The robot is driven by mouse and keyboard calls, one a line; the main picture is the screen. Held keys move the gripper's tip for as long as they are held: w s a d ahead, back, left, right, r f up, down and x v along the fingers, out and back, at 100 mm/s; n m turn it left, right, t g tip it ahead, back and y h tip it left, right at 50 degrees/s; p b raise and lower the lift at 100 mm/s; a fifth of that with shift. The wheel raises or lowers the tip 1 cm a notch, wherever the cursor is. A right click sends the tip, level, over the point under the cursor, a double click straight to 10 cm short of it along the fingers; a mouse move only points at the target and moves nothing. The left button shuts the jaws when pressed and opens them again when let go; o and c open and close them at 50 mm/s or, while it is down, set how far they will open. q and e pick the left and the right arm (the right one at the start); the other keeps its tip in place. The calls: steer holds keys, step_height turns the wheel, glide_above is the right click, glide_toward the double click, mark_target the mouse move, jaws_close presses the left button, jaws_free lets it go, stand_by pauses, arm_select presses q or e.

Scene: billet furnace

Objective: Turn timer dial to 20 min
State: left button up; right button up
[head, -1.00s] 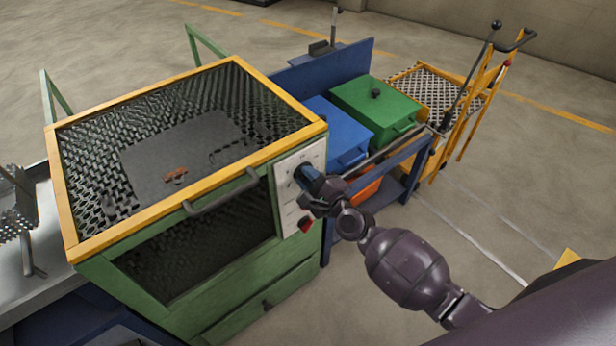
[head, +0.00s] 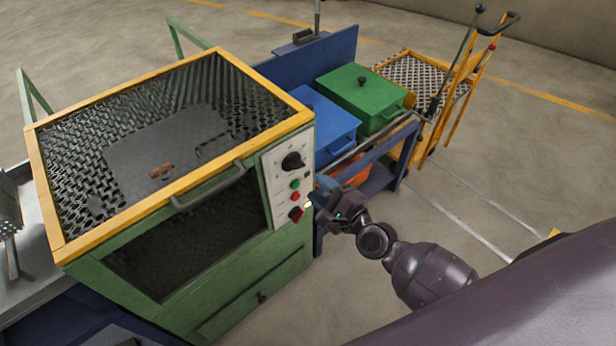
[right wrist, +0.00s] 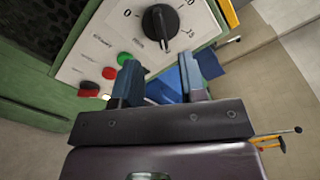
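The timer dial (head: 292,161) is a black round knob at the top of the white control panel (head: 271,173) on the green furnace's front. It shows large in the right wrist view (right wrist: 160,22), with printed scale marks around it; its exact setting is too small to read surely. My right gripper (head: 319,199) is apart from the dial, below and to the right of it, near the panel's lower right edge. In the right wrist view its two blue fingers (right wrist: 160,74) are spread with nothing between them, and the dial lies beyond their tips. My left gripper is not in view.
Below the dial are a green button (head: 294,184), a red button (head: 295,196) and a red switch (head: 296,214). The furnace door handle (head: 208,186) juts out left of the panel. Blue (head: 322,125) and green (head: 361,101) boxes stand on a cart to the right.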

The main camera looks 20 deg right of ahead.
steer(key=shift+v, duration=1.1)
steer(key=s+d+f+n+g+h, duration=0.3)
steer(key=s+f+n, duration=0.2)
steer(key=s+n, duration=0.3)
steer(key=s+d+f+n+g+h, duration=0.3)
steer(key=s+n, duration=0.6)
steer(key=n, duration=0.4)
step_height(320, 180, down, 2)
steer(key=shift+d+f, duration=0.1)
steer(key=shift+d, duration=0.5)
